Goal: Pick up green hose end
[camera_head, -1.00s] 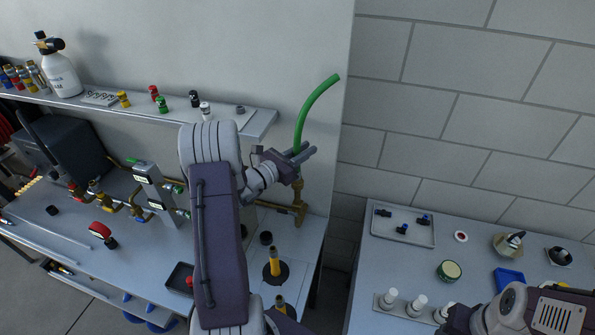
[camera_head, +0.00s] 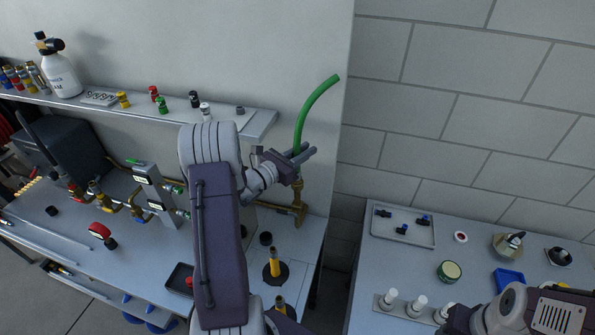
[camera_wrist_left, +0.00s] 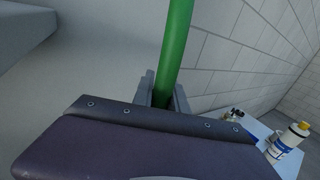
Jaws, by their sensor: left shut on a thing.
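The green hose (camera_head: 316,105) rises from my left gripper (camera_head: 303,153) and curves up to the right, its free tip in the air in front of the wall. The left gripper is shut on it near its lower part. In the left wrist view the hose (camera_wrist_left: 175,45) runs between the two fingers (camera_wrist_left: 163,95) and up out of the picture. A brass fitting on a stand (camera_head: 299,205) is just below the gripper; whether the hose still meets it is hidden by the fingers. The right arm shows at the lower right, but its gripper is out of view.
A shelf (camera_head: 255,124) with coloured fittings and a white spray bottle (camera_head: 60,73) is left of the hose. The left bench holds a valve assembly (camera_head: 155,195) and yellow-topped posts (camera_head: 275,262). The right bench holds a tray (camera_head: 405,241) and small parts. A gap separates the benches.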

